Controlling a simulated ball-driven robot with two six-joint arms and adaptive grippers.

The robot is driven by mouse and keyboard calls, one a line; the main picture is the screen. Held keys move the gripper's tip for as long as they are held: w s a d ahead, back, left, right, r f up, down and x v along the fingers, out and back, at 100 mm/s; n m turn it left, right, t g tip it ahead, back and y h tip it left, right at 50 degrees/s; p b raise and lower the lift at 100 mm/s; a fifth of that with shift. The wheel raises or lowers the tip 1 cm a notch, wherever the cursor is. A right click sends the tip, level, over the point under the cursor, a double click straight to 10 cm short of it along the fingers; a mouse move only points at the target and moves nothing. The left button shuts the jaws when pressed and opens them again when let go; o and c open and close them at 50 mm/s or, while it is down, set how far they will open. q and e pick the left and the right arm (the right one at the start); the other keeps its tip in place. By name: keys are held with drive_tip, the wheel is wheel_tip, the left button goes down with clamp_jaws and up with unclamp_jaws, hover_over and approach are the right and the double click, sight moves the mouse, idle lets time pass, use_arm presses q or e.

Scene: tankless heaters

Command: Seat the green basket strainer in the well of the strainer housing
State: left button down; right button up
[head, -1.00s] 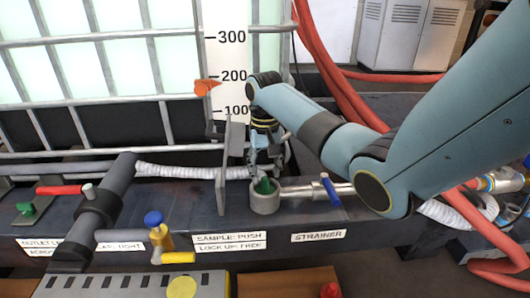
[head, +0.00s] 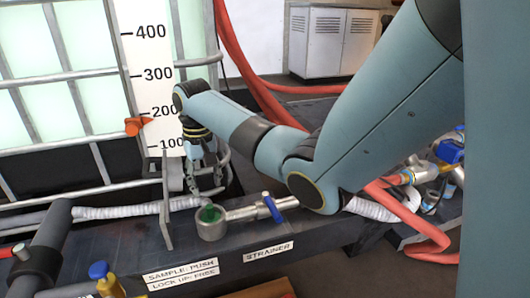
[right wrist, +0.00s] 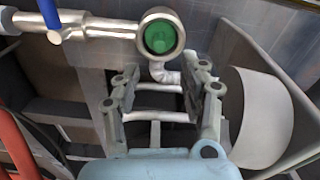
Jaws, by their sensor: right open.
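The green basket strainer (head: 209,214) sits inside the round well of the grey metal strainer housing (head: 211,229). In the right wrist view the green strainer (right wrist: 159,37) lies within the ring of the housing (right wrist: 171,17), looked at from above. Whether it is fully down cannot be told. My right gripper (head: 207,188) is behind the housing, apart from it. In the right wrist view its two fingers (right wrist: 163,95) are spread with nothing between them. My left gripper is not in view.
A blue-handled valve (head: 271,208) is on the pipe right of the housing. An upright grey plate (head: 167,205) stands just left of it. A white corrugated hose (head: 120,211) runs behind. A caged tank with a level scale (head: 155,75) stands at the back.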

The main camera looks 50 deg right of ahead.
drive_tip(key=s+a+f+n+t, duration=0.1)
drive_tip(key=s+a+f, duration=0.2)
drive_tip(key=s+f, duration=0.35)
drive_tip(key=s+a+f+n+t, duration=0.1)
drive_tip(key=s+a+f+n, duration=0.15)
drive_tip(key=s, duration=0.65)
drive_tip(key=s+a+r+n+t, duration=0.1)
drive_tip(key=s+r, duration=0.3)
drive_tip(key=s, duration=0.4)
drive_tip(key=s+a+r+n+t, duration=0.1)
drive_tip(key=s+a+r+t, duration=0.2)
drive_tip(key=s, duration=0.6)
drive_tip(key=shift+a+r, duration=0.35)
drive_tip(key=shift+a, duration=0.05)
